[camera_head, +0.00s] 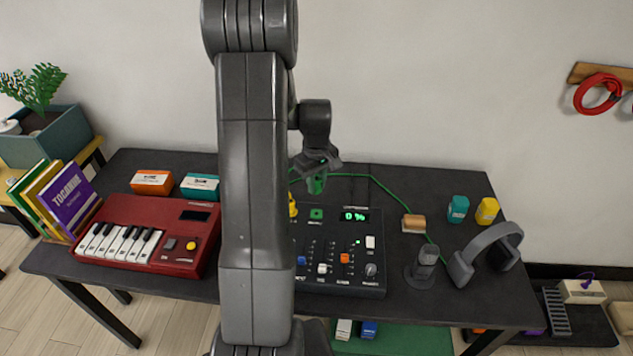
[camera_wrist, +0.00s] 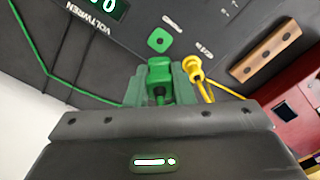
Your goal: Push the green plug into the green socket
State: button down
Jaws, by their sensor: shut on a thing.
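My gripper (camera_head: 316,168) is shut on the green plug (camera_head: 316,184) and holds it above the back part of the black mixer panel (camera_head: 330,276). In the wrist view the green plug (camera_wrist: 159,80) sits between the fingers, with a green cable. The green socket (camera_head: 316,214) is on the panel's top face, below the plug in the head view. In the wrist view the green socket (camera_wrist: 159,40) shows ahead of the plug, with a visible gap between them. A yellow plug (camera_wrist: 195,68) with a yellow cable stands beside the green plug; it also shows in the head view (camera_head: 293,207).
My arm hides part of the panel's left side. A red keyboard (camera_head: 150,225) stands to the left. A grey stand (camera_head: 424,265), headphones (camera_head: 485,255) and a wooden block (camera_head: 413,223) are to the right. The green cable (camera_head: 380,183) runs across the back of the table.

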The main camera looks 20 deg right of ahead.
aim_at(316, 213)
jog(key=m, duration=0.1)
jog(key=f+m, duration=0.1)
jog(key=m, duration=0.1)
jog(key=m+b, duration=0.1)
jog(key=shift+f, duration=0.3)
jog(key=m, duration=0.2)
jog(key=f+m, duration=0.1)
jog(key=m, duration=0.1)
jog(key=shift+b, duration=0.35)
jog(key=shift+f, duration=0.1)
jog(key=shift+f+b, duration=1.9)
jog(key=shift+f, duration=0.9)
jog(key=shift+f+b, duration=0.6)
jog(key=shift+b, duration=0.05)
jog(key=c, duration=1.2)
grip_release()
jog(key=shift+o, duration=0.2)
